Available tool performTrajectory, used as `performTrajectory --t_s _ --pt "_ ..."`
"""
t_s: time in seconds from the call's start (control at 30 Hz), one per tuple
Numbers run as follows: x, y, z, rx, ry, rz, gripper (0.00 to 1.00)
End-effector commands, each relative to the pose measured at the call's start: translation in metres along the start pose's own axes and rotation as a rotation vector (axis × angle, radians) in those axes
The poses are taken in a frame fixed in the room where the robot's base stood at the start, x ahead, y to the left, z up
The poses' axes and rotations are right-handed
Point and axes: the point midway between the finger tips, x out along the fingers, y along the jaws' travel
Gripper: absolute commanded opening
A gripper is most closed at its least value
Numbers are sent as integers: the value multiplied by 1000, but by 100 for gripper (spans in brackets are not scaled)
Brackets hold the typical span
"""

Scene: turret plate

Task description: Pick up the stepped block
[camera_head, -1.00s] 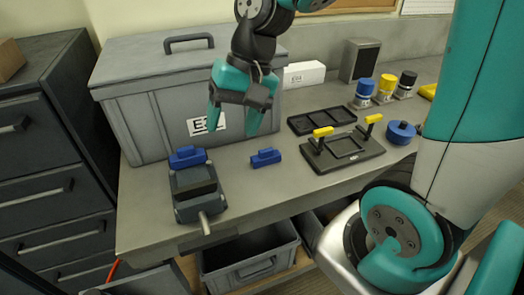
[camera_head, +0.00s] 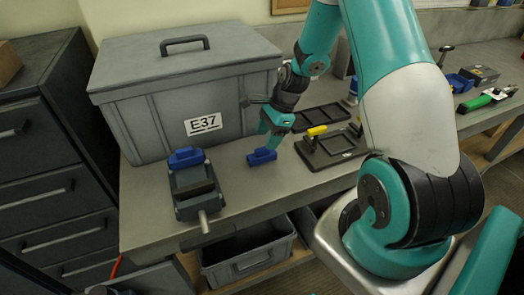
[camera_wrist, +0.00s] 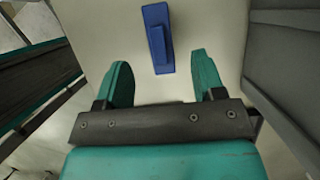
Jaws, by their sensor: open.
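The stepped block (camera_head: 262,156) is blue, with a raised smaller step on a longer base. It lies on the bench top between the vise and the black fixture. In the wrist view the block (camera_wrist: 156,27) is at the upper middle, its near end in line with the gap between the fingertips. My gripper (camera_head: 273,133) is above and just behind the block in the head view, pointing down. In the wrist view its teal fingers (camera_wrist: 162,72) are apart, with nothing held between them. I cannot tell the height left above the block.
A grey vise (camera_head: 193,188) with a blue piece (camera_head: 186,158) at its back stands to the left. A large grey case (camera_head: 150,110) marked E37 is behind. A black fixture (camera_head: 328,150) with a yellow-topped clamp (camera_head: 317,131) is close on the right. Bare bench lies in front.

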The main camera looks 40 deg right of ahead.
Motion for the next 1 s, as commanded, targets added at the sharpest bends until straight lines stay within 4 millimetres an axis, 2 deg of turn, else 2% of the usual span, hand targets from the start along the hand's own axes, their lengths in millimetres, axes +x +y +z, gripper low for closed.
performTrajectory --t_s 0.1,0.33,0.6,0.9,0.97,1.0 --pt "13 0 1 -1 -1 2 63" --pt "28 1 1 0 0 3 63" --pt "63 2 0 -1 0 2 63" --pt "70 2 -1 -2 1 -2 63" --pt "70 2 -1 -2 1 -1 51" --pt "70 2 -1 -2 1 -1 42"
